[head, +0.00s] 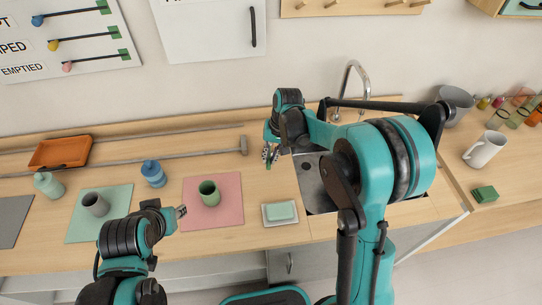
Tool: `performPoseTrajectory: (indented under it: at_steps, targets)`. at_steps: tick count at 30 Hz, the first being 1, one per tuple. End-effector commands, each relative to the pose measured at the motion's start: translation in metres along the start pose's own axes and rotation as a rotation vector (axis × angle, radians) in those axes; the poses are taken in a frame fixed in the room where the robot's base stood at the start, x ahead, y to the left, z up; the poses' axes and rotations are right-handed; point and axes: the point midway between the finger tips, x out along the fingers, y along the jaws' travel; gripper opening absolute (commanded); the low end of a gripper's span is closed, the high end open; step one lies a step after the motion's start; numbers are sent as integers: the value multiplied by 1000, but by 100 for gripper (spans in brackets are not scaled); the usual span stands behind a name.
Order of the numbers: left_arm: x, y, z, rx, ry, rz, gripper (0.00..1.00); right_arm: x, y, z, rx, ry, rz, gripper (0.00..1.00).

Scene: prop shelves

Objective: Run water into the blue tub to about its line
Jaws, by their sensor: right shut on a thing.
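The tap (352,80) is a curved metal spout at the back of the counter, above the sink (312,185). My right arm covers much of the sink and the tap's base. I cannot make out a blue tub in the sink; the covered part is hidden. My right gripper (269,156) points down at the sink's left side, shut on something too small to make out. My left gripper (181,211) is low over the counter, beside the pink mat; its jaws are too small to read.
A green cup (209,193) stands on the pink mat (228,213). A white mug (484,149) and green block (485,194) stand right.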

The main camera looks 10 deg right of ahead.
Motion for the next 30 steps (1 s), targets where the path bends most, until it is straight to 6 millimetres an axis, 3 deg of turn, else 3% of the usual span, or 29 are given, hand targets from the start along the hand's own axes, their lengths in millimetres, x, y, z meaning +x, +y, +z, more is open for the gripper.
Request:
performPoseTrajectory:
  at_steps: [1, 2, 4, 13, 17, 30]
  targets:
    - [0, 0, 0, 0, 0, 0, 34, 0, 0, 0, 0, 0, 0, 0]
    - [0, 0, 0, 0, 0, 0, 34, 0, 0, 0, 0, 0, 0, 18]
    - [0, 0, 0, 0, 0, 0, 34, 0, 0, 0, 0, 0, 0, 34]
    - [0, 0, 0, 0, 0, 0, 34, -1, 0, 0, -1, 0, 0, 34]
    - [0, 0, 0, 0, 0, 0, 34, -11, 0, 0, 0, 0, 0, 34]
    - [0, 0, 0, 0, 0, 0, 34, -100, 0, 0, 0, 0, 0, 34]
